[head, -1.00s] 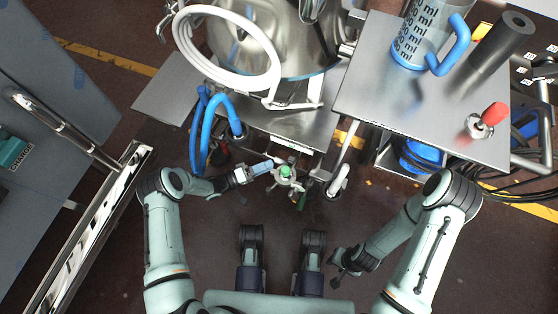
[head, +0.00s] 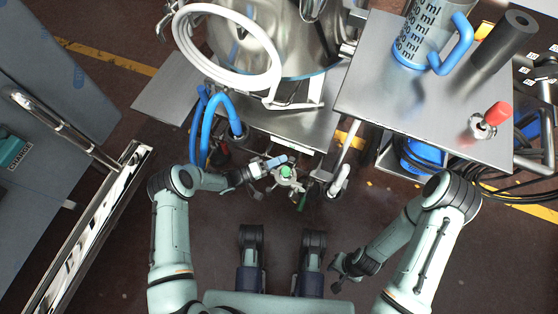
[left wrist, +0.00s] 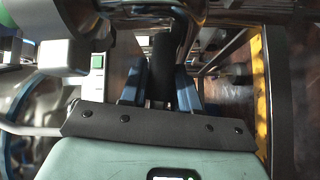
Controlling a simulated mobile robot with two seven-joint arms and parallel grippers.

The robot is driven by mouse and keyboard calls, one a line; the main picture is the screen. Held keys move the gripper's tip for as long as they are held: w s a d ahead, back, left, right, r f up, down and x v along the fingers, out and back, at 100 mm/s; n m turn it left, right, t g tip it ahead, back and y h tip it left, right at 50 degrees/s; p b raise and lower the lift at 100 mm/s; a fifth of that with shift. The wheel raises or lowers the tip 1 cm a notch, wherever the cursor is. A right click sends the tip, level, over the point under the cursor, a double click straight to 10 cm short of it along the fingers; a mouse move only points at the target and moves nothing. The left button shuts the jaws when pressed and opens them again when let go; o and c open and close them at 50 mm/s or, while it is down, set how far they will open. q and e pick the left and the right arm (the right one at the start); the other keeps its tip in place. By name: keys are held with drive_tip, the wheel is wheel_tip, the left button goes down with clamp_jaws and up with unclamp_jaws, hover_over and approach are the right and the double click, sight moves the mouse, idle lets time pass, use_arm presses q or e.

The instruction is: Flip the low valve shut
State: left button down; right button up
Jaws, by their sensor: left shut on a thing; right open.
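The low valve assembly (head: 287,172) is metal with a green round top, and sits low below the steel bench edge in the head view. My left gripper (head: 277,161), with blue fingertips, reaches in from the left, just left of and above the green top. In the left wrist view, its blue fingers (left wrist: 160,92) are shut on a dark bar-like handle (left wrist: 160,68). The head view hides most of that handle. My right gripper (head: 343,270) is open and empty, low on the right, away from the valve.
A steel table (head: 425,118) at right carries a measuring jug (head: 422,40), a dark cylinder (head: 503,42) and a red-topped fitting (head: 488,120). Blue hoses (head: 212,125) run beside my left forearm. A white pipe (head: 338,182) stands right of the valve.

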use_arm(q)
drive_tip(key=m+y, duration=0.1)
drive_tip(key=f+m+g+y, duration=0.1)
drive_tip(key=shift+a+f+m+y, duration=0.25)
drive_tip(key=shift+f+m+y, duration=0.05)
drive_tip(key=shift+w+a+f+m+y+p, duration=0.1)
drive_tip(key=shift+a+f+m+y+p, duration=0.1)
drive_tip(key=shift+f+m+y, duration=0.25)
drive_tip(key=shift+w+a+f+m+y+p, duration=0.1)
drive_tip(key=shift+a+f+m+y+p, duration=0.2)
drive_tip(key=shift+y, duration=0.35)
use_arm(e)
drive_tip(key=shift+w+a+r, duration=0.1)
drive_tip(key=shift+w+r, duration=0.15)
drive_tip(key=shift+w, duration=0.4)
use_arm(q)
drive_tip(key=shift+d+r, duration=0.1)
drive_tip(key=c, duration=0.9)
unclamp_jaws()
drive_tip(key=shift+c, duration=0.2)
drive_tip(key=p+v, duration=0.3)
drive_tip(key=v, duration=1)
drive_tip(key=shift+r, duration=0.2)
use_arm(e)
drive_tip(key=w+r+t, duration=0.2)
drive_tip(key=w+r, duration=0.2)
drive_tip(key=w, duration=0.2)
drive_tip(key=shift+w+a+n+t, duration=0.25)
drive_tip(key=shift+a+n+t, duration=0.05)
drive_tip(key=shift+a+t, duration=0.1)
